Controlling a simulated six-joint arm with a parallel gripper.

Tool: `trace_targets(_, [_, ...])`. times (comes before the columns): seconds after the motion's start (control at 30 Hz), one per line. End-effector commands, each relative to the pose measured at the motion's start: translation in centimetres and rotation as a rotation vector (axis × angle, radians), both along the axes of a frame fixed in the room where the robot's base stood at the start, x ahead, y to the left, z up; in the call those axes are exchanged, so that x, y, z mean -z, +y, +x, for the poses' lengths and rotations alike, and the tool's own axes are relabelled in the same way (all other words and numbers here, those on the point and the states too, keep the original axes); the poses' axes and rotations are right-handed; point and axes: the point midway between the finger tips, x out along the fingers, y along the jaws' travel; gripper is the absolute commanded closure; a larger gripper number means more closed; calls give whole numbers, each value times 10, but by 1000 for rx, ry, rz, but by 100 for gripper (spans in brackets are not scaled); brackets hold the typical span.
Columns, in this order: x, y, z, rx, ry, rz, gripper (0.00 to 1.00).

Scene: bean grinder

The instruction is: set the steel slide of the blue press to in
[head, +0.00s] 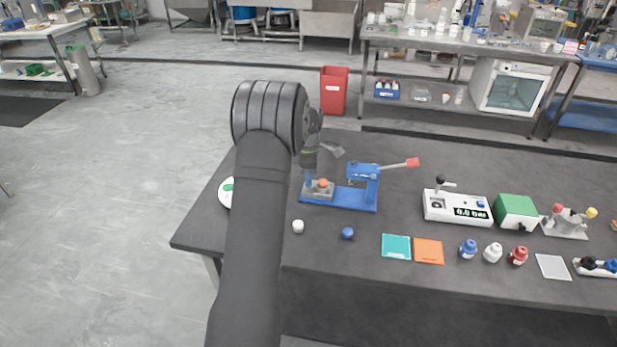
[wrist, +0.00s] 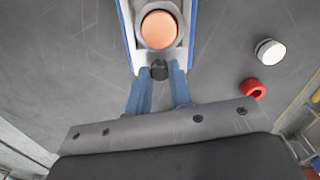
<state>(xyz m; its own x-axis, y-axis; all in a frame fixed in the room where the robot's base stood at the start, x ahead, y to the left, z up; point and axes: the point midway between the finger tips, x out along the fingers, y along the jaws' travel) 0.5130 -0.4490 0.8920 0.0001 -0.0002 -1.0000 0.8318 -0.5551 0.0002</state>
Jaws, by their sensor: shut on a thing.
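The blue press (head: 350,197) stands on the dark table in the head view, with a lever ending in a red grip (head: 412,163). Its steel slide (head: 318,194) lies at the left end of the blue base, left of the press column, and carries an orange round piece (head: 323,183). In the wrist view the slide (wrist: 139,42) lies between blue rails, with the orange piece (wrist: 159,29) on it and a dark knob (wrist: 159,70) at its near end. My gripper (wrist: 160,82) has its blue fingers shut on this knob. In the head view my arm partly hides the gripper (head: 308,178).
A white cap (head: 298,226) and a blue cap (head: 347,233) lie in front of the press. A red ring (wrist: 253,89) shows beside the white cap in the wrist view. A white scale (head: 457,208) stands to the right, with clear table between it and the press.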

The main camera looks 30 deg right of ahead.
Motion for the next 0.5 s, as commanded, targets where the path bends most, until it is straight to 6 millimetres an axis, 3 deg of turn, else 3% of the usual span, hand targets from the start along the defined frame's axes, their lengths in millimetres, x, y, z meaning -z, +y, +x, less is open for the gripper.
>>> trace_targets(0.33, [-1, -31, -31, 4, 0, 0, 100])
trace_targets(0.5, [-1, -34, -33, 0, -1, -1, 100])
